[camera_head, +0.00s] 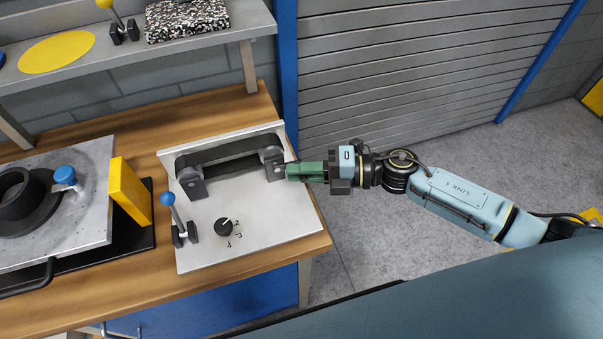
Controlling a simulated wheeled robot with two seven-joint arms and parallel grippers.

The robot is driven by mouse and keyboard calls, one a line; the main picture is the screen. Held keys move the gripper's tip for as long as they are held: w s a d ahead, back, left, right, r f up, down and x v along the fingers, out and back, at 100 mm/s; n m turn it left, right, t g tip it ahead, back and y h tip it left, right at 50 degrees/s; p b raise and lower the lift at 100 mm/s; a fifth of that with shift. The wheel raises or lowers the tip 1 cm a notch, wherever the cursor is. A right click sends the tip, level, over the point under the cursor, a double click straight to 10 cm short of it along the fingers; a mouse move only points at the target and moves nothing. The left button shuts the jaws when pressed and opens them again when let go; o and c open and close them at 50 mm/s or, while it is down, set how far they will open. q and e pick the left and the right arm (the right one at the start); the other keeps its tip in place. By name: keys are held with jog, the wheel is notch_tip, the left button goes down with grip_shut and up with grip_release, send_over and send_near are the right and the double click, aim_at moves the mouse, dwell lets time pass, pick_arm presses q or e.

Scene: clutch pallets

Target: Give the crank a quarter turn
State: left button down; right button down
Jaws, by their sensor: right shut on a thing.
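A dark crank-like assembly sits on the grey metal panel (215,254). It has two upright blocks, a left one (192,186) and a right one (272,157), joined by a broad black bar (225,150). My right gripper (290,172) reaches in from the right, its green jaw end against the outer side of the right block. It is shut on a part of the assembly there, and the jaws hide the gripped part. I cannot tell the crank's exact angle. My left gripper is not in view.
On the same panel are a blue-knobbed lever (169,200) and a black dial (223,226) with numbers. To the left stand a yellow block (131,192) and a metal plate with a black ring (27,205). A shelf (150,55) runs above. The floor (400,220) right of the bench is clear.

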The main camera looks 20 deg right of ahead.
jog(key=c, duration=1.4)
grip_release()
jog(key=shift+d, duration=0.1)
jog(key=b+v, duration=0.1)
jog(key=v, duration=1.2)
jog(key=shift+b, duration=0.35)
